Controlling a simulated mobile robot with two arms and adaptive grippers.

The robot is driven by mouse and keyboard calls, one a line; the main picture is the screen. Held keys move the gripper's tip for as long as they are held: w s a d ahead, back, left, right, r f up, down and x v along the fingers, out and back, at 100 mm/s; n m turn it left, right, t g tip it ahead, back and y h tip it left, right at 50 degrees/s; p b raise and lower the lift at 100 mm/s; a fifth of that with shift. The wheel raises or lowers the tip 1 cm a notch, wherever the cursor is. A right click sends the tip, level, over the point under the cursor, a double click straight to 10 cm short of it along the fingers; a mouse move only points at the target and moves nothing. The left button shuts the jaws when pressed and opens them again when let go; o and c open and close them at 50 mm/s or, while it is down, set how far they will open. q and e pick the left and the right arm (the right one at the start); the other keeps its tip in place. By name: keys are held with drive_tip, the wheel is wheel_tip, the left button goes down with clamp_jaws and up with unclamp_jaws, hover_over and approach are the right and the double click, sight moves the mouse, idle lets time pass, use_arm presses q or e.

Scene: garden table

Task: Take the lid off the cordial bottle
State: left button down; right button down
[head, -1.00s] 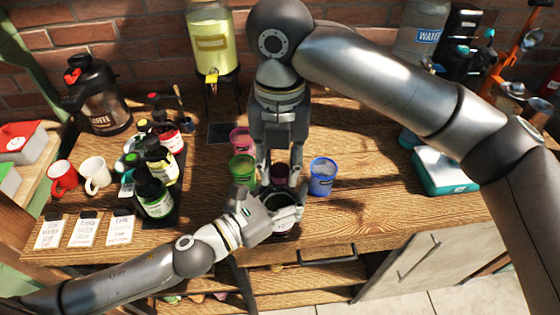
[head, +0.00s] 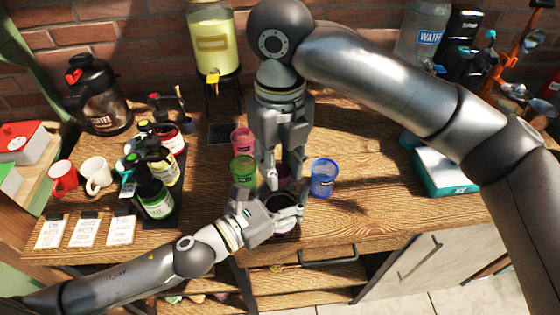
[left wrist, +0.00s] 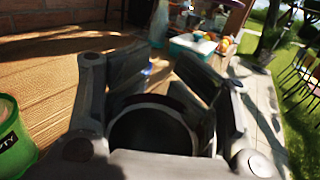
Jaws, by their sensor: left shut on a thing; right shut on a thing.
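My left gripper (head: 286,214) reaches in from the left near the table's front edge. It is shut around a dark, round-topped vessel (head: 281,229), probably the cordial bottle. The vessel's dark circular top (left wrist: 150,132) shows between the jaws in the left wrist view. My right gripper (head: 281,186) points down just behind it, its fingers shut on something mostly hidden. A purple thing (head: 284,176) shows between these fingers; I cannot tell whether it is the lid or a cup behind.
A green cup (head: 243,170) and a pink cup (head: 241,139) stand left of my right gripper, a blue cup (head: 322,178) right. Several bottles (head: 155,195) stand farther left. A drink dispenser (head: 212,45) stands at the back.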

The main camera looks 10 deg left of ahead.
drive_tip(key=shift+w+r, duration=0.1)
drive_tip(key=shift+w, duration=0.05)
drive_tip(key=shift+r, duration=1)
drive_tip(key=shift+r, duration=0.1)
